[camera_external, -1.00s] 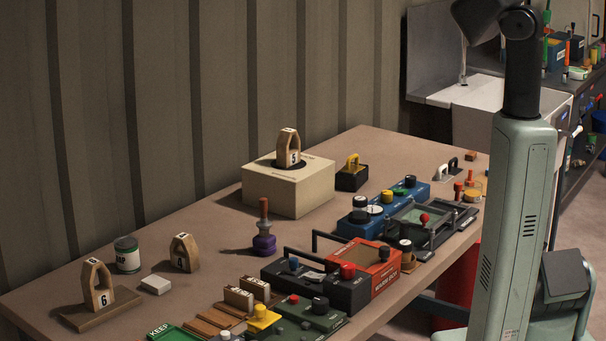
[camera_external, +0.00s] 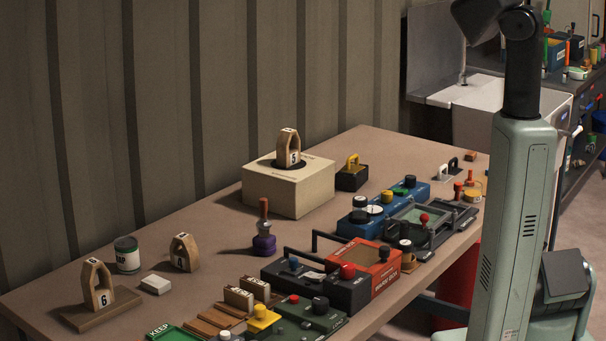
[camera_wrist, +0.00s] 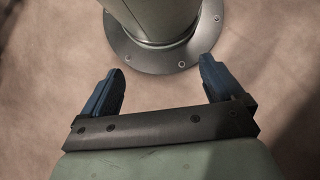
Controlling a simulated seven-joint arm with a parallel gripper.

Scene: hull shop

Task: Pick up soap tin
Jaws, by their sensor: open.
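A small round tin (camera_external: 127,254) with a dark green lid and a pale label stands upright at the left back of the bench. Its label is too small to read, so I cannot tell for sure that it is the soap tin. My gripper (camera_wrist: 160,92) shows only in the wrist view. Its two blue fingers are wide apart with nothing between them. It points down at a bare tan floor, away from the bench things. The tin is not in the wrist view.
Near the tin are a white block (camera_external: 156,285), a wooden handle piece (camera_external: 185,252) and another on a board (camera_external: 98,287). A cream box (camera_external: 288,188) stands at the back. Several dark, red and blue boxes line the front edge. A sink (camera_external: 508,112) is behind.

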